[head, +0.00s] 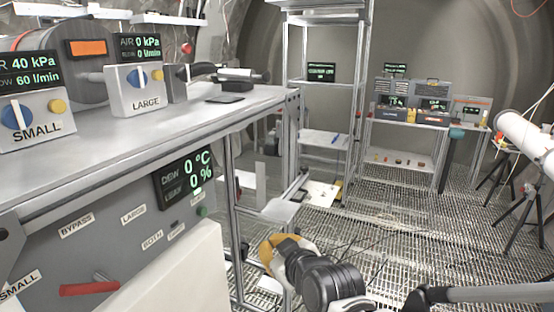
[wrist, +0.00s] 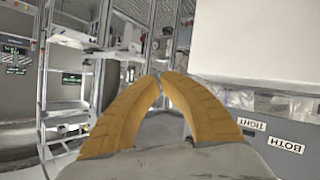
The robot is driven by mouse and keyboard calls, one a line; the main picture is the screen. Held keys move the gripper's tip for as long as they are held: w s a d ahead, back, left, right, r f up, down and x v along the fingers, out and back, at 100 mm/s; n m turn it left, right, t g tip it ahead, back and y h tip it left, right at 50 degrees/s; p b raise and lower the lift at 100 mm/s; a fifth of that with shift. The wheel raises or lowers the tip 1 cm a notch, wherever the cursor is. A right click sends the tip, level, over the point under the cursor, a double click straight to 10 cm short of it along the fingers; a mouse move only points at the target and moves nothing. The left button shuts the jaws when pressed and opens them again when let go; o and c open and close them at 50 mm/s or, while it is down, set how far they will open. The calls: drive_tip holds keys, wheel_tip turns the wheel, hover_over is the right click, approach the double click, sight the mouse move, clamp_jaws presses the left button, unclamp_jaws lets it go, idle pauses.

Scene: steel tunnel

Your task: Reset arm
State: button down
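My arm enters the head view at the bottom centre, with dark joints and an orange-yellow end. My gripper (head: 270,252) is at that end, low over the grating floor and to the right of the workbench. In the wrist view, the two curved yellow fingers of my gripper (wrist: 160,78) come together at their tips. Only an empty gap shows between them lower down, and they hold nothing. The wrist picture is turned over, with panel labels upside down.
The steel workbench (head: 160,122) with gauge boxes fills the left. A white panel (head: 178,280) stands in front of its control face, close to my gripper. A tall shelf frame (head: 325,85) and an equipment rack (head: 405,163) stand behind. Grating floor (head: 390,225) is open at centre right.

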drive_tip(key=s+d+f+m+g+h+b, duration=0.2)
drive_tip(key=s+d+f+m+h+b, duration=0.1)
drive_tip(key=s+d+f+b, duration=0.6)
drive_tip(key=s+d+f+m+g+h+b, duration=0.2)
drive_tip(key=s+d+f+m+b, duration=0.3)
drive_tip(key=d+f, duration=0.8)
drive_tip(key=s+f+b, duration=0.3)
drive_tip(key=b, duration=0.2)
drive_tip(key=shift+s+d+f+m+g+h, duration=0.25)
drive_tip(key=shift+s+m+g+h, duration=0.05)
drive_tip(key=shift+s+m+h, duration=0.1)
